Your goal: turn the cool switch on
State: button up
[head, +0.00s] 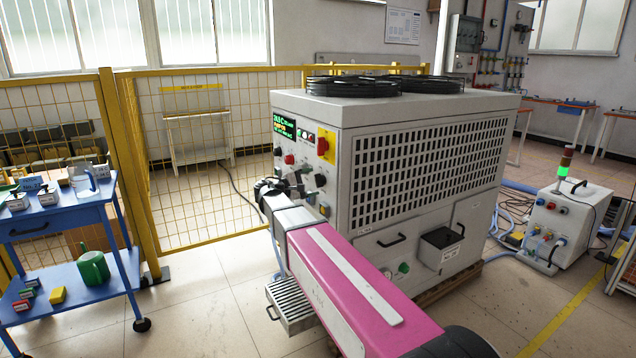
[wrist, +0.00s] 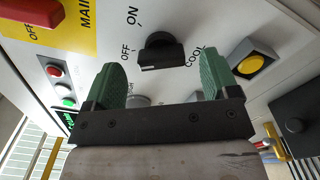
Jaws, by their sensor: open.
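In the head view my gripper (head: 268,188) is at the panel face of the big white machine (head: 340,190). My arm and gripper hide part of the panel there.
A red main switch on a yellow plate (head: 326,146) is higher on the panel. A blue cart (head: 70,225) and a yellow mesh fence (head: 205,140) stand to the left.

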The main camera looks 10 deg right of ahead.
aim_at(317, 182)
jog(key=shift+x, duration=1.75)
jog(key=c, duration=0.9)
jog(key=shift+m, duration=0.3)
jog(key=m, duration=0.3)
jog(key=shift+s+f, duration=0.1)
jog(key=shift+f, duration=0.05)
jog(key=shift+f+m, duration=0.15)
jog(key=shift+m, duration=1.85)
